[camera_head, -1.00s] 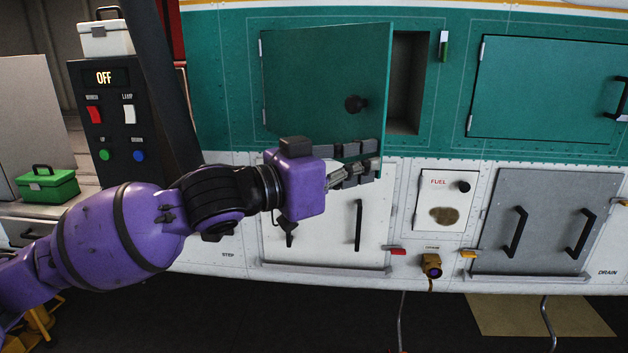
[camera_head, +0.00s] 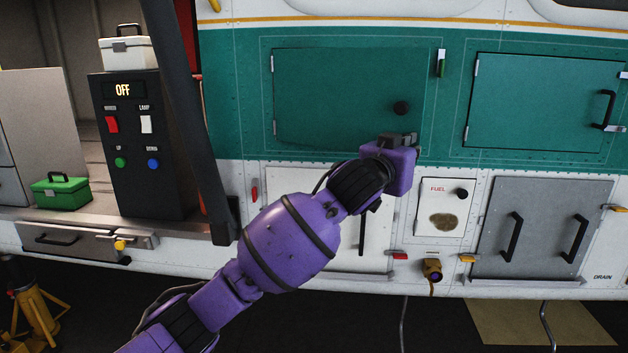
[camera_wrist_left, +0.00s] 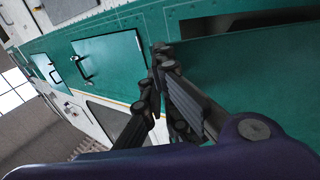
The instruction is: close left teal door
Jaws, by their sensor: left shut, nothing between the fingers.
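My right gripper is not in view.
A second teal door (camera_head: 540,105) with a black handle is shut at the right. Below are a white panel (camera_head: 300,185), a fuel panel (camera_head: 443,207) and a grey hatch (camera_head: 540,225). A dark post (camera_head: 195,120) and switch box (camera_head: 135,150) stand at the left.

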